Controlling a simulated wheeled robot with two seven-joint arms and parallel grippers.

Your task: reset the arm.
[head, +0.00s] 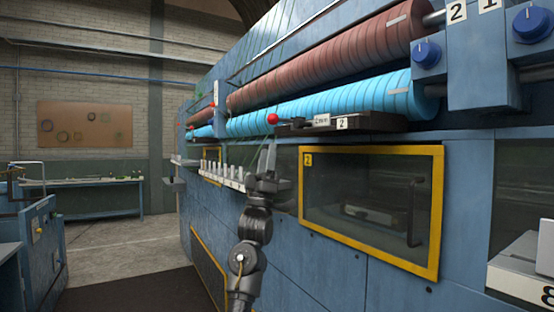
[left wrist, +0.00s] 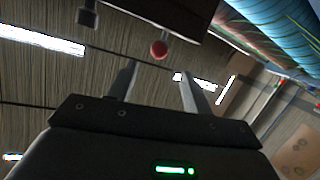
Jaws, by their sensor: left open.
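My left gripper (head: 267,160) is raised in front of the blue machine (head: 300,245), with its fingers pointing up. In the left wrist view the same gripper (left wrist: 157,72) has its two fingers apart, with nothing between them. A red ball knob (head: 272,118) on the machine's dark lever unit (head: 355,124) is just above the fingertips in the head view. The red knob also shows beyond the fingers in the left wrist view (left wrist: 158,49). I cannot tell the exact gap between them. My right gripper is in neither view.
A yellow-framed window (head: 438,215) marked 2 is right of my arm. A row of white pegs (head: 222,176) is to its left. Brown (head: 330,60) and light blue (head: 340,97) rollers run above. A blue bench (head: 85,198) stands far left, past open floor (head: 125,245).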

